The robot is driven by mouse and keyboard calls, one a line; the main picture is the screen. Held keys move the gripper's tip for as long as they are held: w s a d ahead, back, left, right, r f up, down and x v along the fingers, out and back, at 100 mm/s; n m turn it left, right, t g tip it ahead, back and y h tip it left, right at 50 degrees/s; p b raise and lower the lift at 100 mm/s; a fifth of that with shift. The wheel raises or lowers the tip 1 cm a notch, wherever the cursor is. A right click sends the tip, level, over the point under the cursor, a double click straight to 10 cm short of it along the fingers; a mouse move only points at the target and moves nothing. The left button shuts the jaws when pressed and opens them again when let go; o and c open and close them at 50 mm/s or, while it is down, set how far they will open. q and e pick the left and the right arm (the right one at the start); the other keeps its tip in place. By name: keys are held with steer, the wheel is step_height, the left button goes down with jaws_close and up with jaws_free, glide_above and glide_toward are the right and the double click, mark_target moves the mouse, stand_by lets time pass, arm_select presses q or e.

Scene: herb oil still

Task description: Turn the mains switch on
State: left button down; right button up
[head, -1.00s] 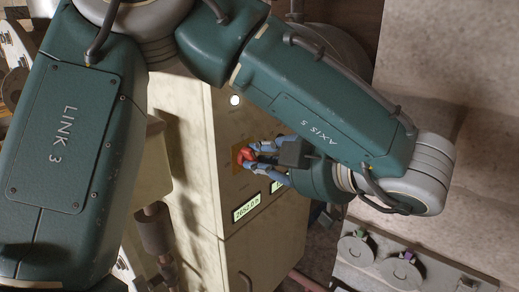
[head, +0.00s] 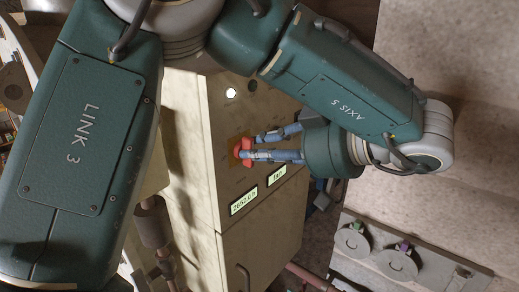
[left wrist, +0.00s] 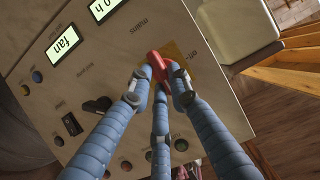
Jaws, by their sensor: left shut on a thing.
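The red mains switch (head: 240,148) is a handle on a yellow plate on the cream cabinet's front panel. In the left wrist view the red handle (left wrist: 158,66) lies between my fingertips, slanting across the yellow plate (left wrist: 182,62), near the printed word "mains". My left gripper (head: 250,148) reaches in from the right in the head view, its blue fingers shut on the handle. The fingertips hide part of the handle, and its on/off marks cannot be read. My right gripper is not in view.
The cabinet panel (head: 222,112) also carries two lit displays, one reading "fan" (head: 277,176), and a white round lamp (head: 231,93). The left wrist view shows a black knob (left wrist: 97,105), a rocker switch (left wrist: 72,124) and several small buttons near my fingers.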

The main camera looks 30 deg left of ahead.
arm_select(q)
steer(key=shift+f, duration=0.3)
steer(key=c, duration=1.7)
jaws_free()
steer(key=shift+c, duration=0.2)
steer(key=shift+o, duration=0.6)
steer(key=shift+d, duration=0.1)
steer(key=v, duration=1.2)
steer(key=shift+r, duration=0.15)
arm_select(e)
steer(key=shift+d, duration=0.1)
